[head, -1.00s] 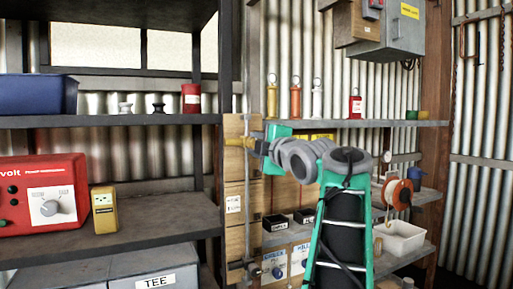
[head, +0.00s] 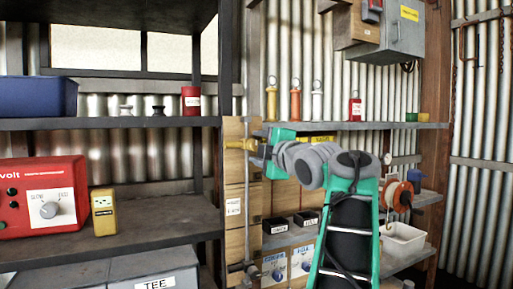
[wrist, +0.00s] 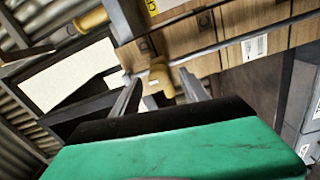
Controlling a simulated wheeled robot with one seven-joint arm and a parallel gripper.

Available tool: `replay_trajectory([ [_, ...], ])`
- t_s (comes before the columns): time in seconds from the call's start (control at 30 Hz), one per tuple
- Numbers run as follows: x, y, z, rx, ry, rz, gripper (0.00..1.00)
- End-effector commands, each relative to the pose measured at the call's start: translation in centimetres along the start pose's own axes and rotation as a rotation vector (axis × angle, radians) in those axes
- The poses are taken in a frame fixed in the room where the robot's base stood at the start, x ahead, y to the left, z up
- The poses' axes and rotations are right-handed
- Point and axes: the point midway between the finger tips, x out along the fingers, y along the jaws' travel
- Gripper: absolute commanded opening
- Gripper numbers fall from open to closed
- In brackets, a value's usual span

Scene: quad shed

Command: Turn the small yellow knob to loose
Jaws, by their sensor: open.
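The small yellow knob (head: 236,144) sticks out from a vertical grey pipe on the wooden panel, left of my gripper in the head view. In the wrist view the yellow knob (wrist: 160,77) lies between and just beyond my two fingertips. My gripper (head: 256,147) is open, with one finger on each side of the knob; it also shows in the wrist view (wrist: 161,88). I cannot tell whether either finger touches the knob. No loose or tight marking on it is readable.
The pipe runs down the wooden panel (head: 234,185). A dark shelf post (head: 226,90) stands close to the left of the knob. A shelf with yellow, orange and white bottles (head: 295,104) is to the right. A red box (head: 30,185) with a dial sits on the left shelf.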

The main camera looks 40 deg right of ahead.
Motion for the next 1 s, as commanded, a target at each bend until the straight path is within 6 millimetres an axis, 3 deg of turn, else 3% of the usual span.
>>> replay_trajectory([
  [0.2,-4.6,0.2,0.1,-0.002,-0.005,0.002,0.52],
  [0.4,-6.4,0.0,0.0,-0.001,-0.002,0.0,0.52],
  [0.77,-6.2,0.1,-0.2,0.007,0.001,-0.003,0.52],
  [0.87,-5.0,0.5,-1.8,0.09,0.006,-0.044,0.52],
  [0.97,-2.7,-0.4,-5.4,0.285,0.0,-0.153,0.52],
  [1.0,-2.0,-1.3,-7.4,0.381,-0.01,-0.217,0.52],
])
